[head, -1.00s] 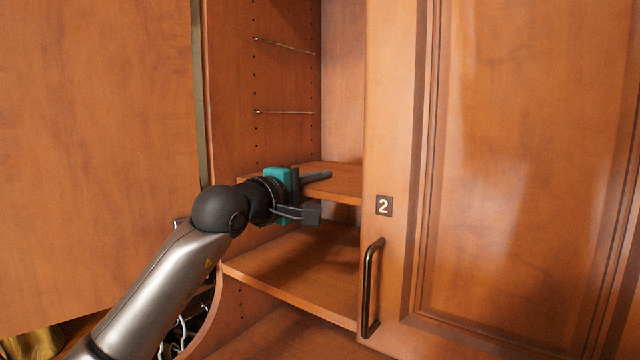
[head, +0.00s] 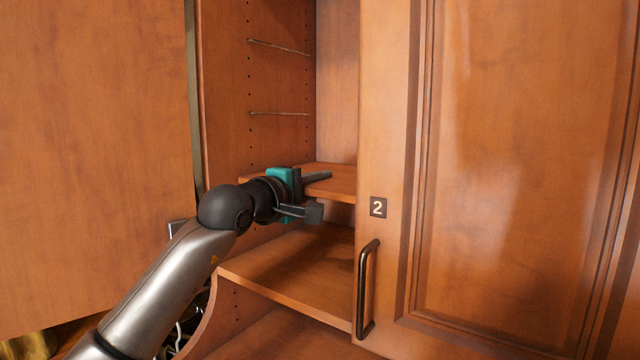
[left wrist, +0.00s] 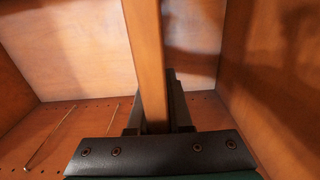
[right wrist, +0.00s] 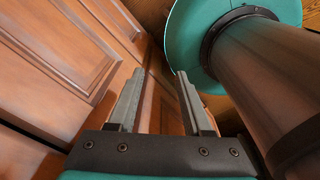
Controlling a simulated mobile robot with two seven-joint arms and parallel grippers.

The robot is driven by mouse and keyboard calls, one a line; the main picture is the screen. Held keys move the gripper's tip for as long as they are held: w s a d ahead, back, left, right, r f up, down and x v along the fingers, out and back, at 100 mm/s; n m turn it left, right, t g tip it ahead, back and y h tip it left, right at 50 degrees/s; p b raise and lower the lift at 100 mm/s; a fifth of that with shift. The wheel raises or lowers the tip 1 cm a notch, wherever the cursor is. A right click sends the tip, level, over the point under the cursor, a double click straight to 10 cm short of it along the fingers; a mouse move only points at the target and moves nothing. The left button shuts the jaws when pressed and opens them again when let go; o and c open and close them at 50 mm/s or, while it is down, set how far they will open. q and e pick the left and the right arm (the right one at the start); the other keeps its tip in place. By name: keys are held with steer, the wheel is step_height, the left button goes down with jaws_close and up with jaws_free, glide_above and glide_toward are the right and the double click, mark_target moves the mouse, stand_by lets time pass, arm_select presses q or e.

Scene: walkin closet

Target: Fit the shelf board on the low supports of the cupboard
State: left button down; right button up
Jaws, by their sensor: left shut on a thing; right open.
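The shelf board (head: 335,180) is a wooden board lying about level inside the cupboard (head: 222,90), partly hidden behind the door. My left gripper (head: 316,193) is shut on its front edge, one finger above and one below. In the left wrist view the board (left wrist: 147,50) runs edge-on between the fingers (left wrist: 155,115). Two wire supports, an upper one (head: 278,46) and a lower one (head: 280,113), show on the left side wall above the board. Whether the board rests on any supports is hidden. My right gripper (right wrist: 160,105) is open and empty in the right wrist view.
A closed door marked 2 (head: 520,150) with a bar handle (head: 367,290) covers the right side. A wooden panel (head: 90,140) stands at the left. Below the board is a fixed cupboard floor (head: 290,275) with free room above it.

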arm_select(q)
steer(key=c, duration=0.8)
jaws_free()
steer(key=shift+r, duration=0.1)
steer(key=shift+o, duration=0.2)
steer(key=shift+f, duration=0.2)
steer(key=b+v, duration=0.3)
steer(key=v, duration=1.2)
steer(key=shift+b, duration=0.3)
steer(key=shift+s+a, duration=0.1)
steer(key=shift+s, duration=0.05)
